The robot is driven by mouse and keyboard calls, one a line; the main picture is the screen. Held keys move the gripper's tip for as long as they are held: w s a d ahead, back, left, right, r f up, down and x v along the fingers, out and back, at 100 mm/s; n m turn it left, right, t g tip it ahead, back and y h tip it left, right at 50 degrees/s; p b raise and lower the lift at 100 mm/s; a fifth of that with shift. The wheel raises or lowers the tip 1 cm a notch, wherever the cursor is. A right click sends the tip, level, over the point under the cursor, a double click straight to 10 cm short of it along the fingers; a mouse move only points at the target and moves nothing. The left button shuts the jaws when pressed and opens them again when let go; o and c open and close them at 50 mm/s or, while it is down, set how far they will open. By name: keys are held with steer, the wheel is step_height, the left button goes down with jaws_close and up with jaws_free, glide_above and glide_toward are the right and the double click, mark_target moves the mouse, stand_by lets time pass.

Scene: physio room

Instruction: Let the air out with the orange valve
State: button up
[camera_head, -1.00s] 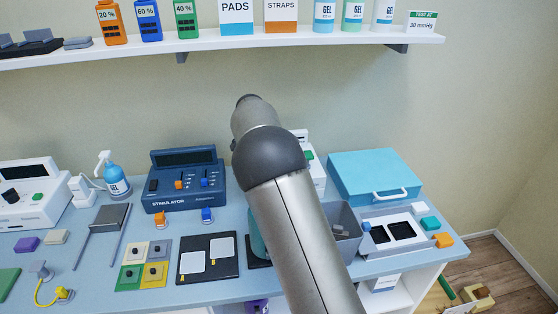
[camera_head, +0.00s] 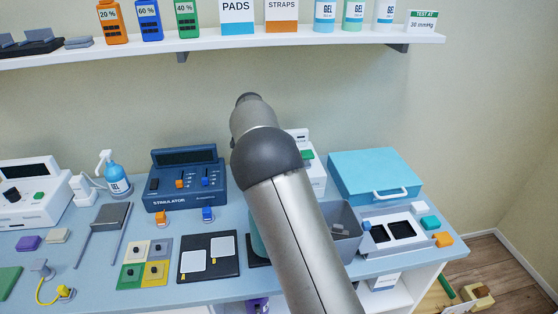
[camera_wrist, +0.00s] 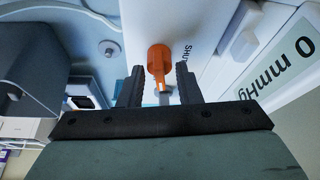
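In the wrist view the orange valve (camera_wrist: 158,58) sticks out from a white unit (camera_wrist: 195,30) with partly visible lettering that starts "SHU". My gripper (camera_wrist: 159,68) is open, with one dark finger on each side of the valve. Small gaps show between the fingers and the valve, so it is not gripped. A tilted display (camera_wrist: 280,65) on the right reads 0 mmHg. In the head view my arm hides the gripper and the valve; part of a white unit (camera_head: 318,175) shows behind the arm.
In the head view a grey bin (camera_head: 345,222) and a light blue case (camera_head: 375,165) stand right of my arm. A blue stimulator (camera_head: 185,180) stands to the left. A shelf (camera_head: 330,42) runs above.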

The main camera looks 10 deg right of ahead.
steer(key=shift+r, duration=0.1)
steer(key=v, duration=1.7)
steer(key=shift+r, duration=0.1)
steer(key=s+d+f+n+y, duration=0.1)
steer(key=s+d+n+y, duration=0.2)
steer(key=s+d+n, duration=0.55)
steer(key=s+f+n, duration=0.2)
steer(key=s+f, duration=0.2)
steer(key=s, duration=0.7)
steer(key=s+a+f+n+y, duration=0.1)
steer(key=s+f+n, duration=0.2)
steer(key=s, duration=0.8)
steer(key=s+f+n, duration=0.3)
steer(key=s+f, duration=0.3)
steer(key=s, duration=0.4)
steer(key=shift+s+a+f, duration=0.25)
steer(key=shift+s+a, duration=0.15)
